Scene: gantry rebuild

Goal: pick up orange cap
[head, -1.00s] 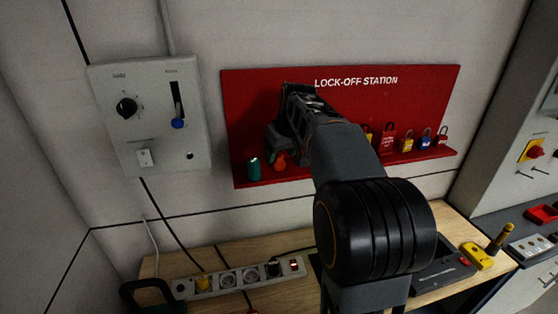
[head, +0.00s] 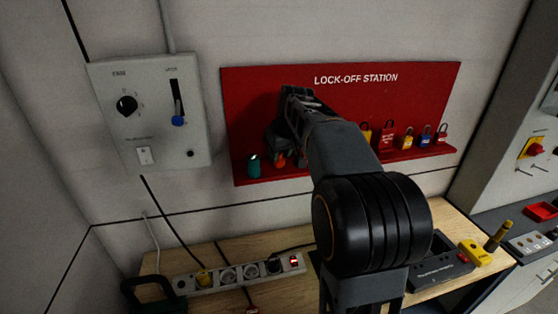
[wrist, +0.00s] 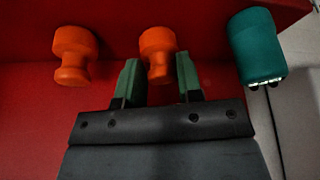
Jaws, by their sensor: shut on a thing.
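Two orange caps with wide heads and narrower necks show in the wrist view. My gripper (wrist: 158,78) has its two green fingers on either side of one orange cap (wrist: 157,45) and is shut on it. The other orange cap (wrist: 73,55) stands apart to the left. In the head view the held cap (head: 280,160) shows at the left end of the red shelf, partly covered by my gripper. It seems to be still at the shelf; I cannot tell if it is lifted.
A teal cylinder (wrist: 257,45) stands close beside the held cap; it also shows in the head view (head: 254,166). Several padlocks (head: 407,138) stand along the right of the red lock-off board (head: 245,100). A grey control box (head: 150,110) hangs left. A power strip (head: 240,276) lies on the bench below.

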